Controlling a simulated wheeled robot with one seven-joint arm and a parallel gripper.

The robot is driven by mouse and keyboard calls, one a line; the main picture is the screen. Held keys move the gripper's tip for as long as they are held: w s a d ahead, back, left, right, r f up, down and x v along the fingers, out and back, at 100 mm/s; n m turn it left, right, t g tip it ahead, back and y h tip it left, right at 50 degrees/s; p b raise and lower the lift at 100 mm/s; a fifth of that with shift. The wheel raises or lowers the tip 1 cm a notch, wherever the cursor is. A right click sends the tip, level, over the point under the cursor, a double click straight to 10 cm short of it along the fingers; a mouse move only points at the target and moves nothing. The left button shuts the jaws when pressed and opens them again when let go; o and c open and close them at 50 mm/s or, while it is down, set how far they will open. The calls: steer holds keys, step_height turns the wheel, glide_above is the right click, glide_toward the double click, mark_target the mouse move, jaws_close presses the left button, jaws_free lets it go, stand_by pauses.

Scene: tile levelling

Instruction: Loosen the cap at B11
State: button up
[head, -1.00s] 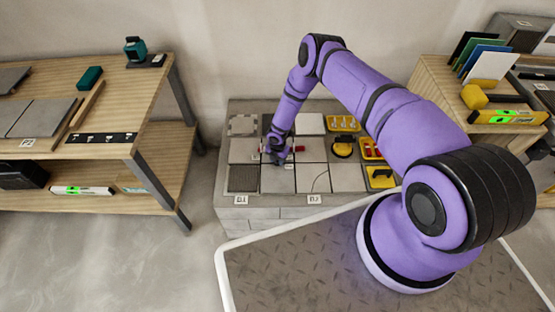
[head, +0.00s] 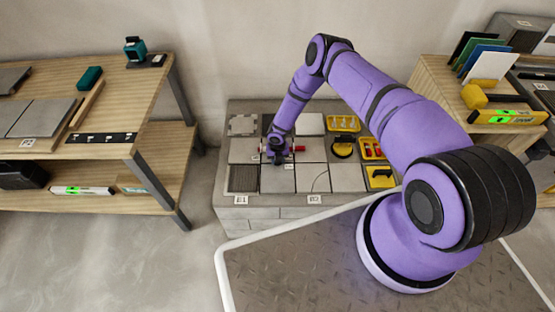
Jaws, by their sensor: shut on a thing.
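My gripper (head: 276,155) points down over the tiled block (head: 262,222), at the joints between the grey tiles in its left-middle part. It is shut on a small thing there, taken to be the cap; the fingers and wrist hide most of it. A red piece (head: 300,149) shows just right of the gripper. Two small white labels, one at the left (head: 241,200) and one in the middle (head: 313,199), sit on the block's front edge; their print is too small to read surely.
Yellow trays (head: 343,123) with small parts, a yellow-and-black tool (head: 342,148) and a yellow box (head: 381,178) lie on the block's right side. A wooden shelf (head: 120,105) stands left and another wooden bench (head: 435,85) right. The floor between the left shelf and block is clear.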

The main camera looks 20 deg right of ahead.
stand_by(0.3)
steer(key=o, duration=0.9)
steer(key=shift+o, duration=0.2)
steer(key=shift+r, duration=0.1)
step_height(320, 180, up, 11)
steer(key=shift+f, duration=0.15)
